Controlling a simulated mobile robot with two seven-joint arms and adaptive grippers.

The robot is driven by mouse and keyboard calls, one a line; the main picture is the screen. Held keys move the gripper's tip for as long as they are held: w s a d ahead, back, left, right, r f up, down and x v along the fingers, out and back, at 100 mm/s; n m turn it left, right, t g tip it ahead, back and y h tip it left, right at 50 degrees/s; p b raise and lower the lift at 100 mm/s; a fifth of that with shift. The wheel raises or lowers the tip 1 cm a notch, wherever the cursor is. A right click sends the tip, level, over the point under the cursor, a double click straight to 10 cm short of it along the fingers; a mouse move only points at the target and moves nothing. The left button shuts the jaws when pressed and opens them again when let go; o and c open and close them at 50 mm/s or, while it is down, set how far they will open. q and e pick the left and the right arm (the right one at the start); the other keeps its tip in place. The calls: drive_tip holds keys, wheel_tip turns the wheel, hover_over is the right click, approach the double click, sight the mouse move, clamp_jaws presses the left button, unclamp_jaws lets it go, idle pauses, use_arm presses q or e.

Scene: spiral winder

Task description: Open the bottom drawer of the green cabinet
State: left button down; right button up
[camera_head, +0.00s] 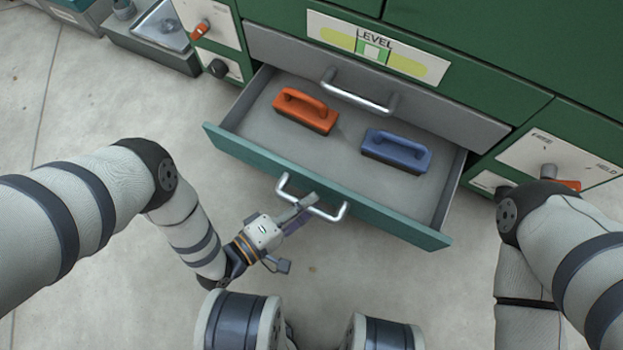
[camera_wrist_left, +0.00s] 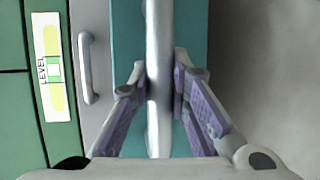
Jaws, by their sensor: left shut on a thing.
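The green cabinet (camera_head: 450,20) stands at the top of the head view. Its bottom drawer (camera_head: 230,146) is pulled out, with a teal front and a grey inside. An orange-handled block (camera_head: 306,110) and a blue-handled block (camera_head: 396,151) lie in it. My left gripper (camera_head: 302,207) is shut on the drawer's silver bar handle (camera_head: 330,217). In the left wrist view its purple-padded fingers (camera_wrist_left: 162,85) sit on both sides of the handle bar (camera_wrist_left: 159,60). My right arm comes in from the right, but its gripper is not visible.
A grey drawer above, with its own silver handle (camera_head: 360,92), is closed under the LEVEL label (camera_head: 378,47). Knob panels (camera_head: 560,160) flank the drawers. Grey bins (camera_head: 150,40) stand at the upper left. Bare concrete floor (camera_head: 90,110) lies left of the drawer.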

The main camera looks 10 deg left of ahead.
use_arm(q)
drive_tip(key=shift+s+a, duration=0.1)
drive_tip(key=shift+s, duration=0.25)
drive_tip(key=c, duration=1.5)
unclamp_jaws()
drive_tip(key=v, duration=1.2)
